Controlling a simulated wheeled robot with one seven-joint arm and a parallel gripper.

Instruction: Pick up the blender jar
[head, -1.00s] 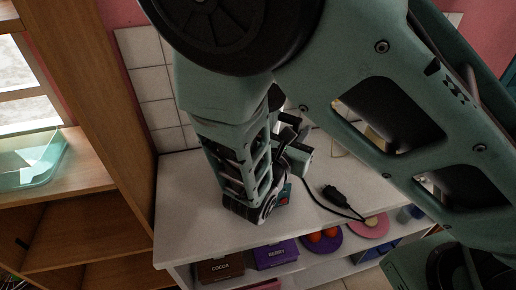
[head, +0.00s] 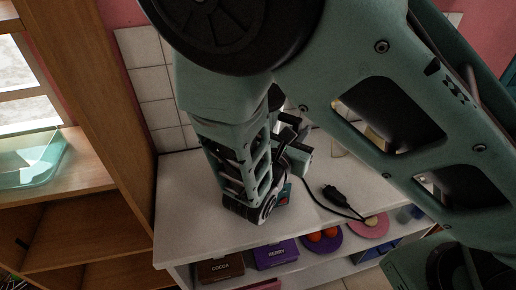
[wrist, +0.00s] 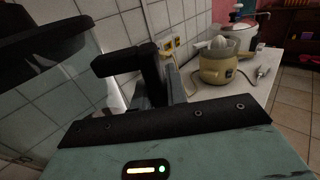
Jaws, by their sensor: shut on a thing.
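In the wrist view the blender jar (wrist: 92,75) is at the left, a clear body with a dark lid (wrist: 40,38) and a black angular handle (wrist: 150,68). My gripper (wrist: 162,82) is shut on the handle, with its grey fingers on either side. A small dark and teal base with a red mark (head: 284,197) shows beside my wrist on the white counter. I cannot tell whether the jar touches this base.
A yellow citrus juicer (wrist: 218,66) and a white appliance (wrist: 243,36) stand farther along the counter (head: 190,215). A black plug and cord (head: 335,193) lie to the right. Boxes (head: 220,268) and plates (head: 322,238) sit on the shelf below. A tiled wall (head: 150,75) is close behind.

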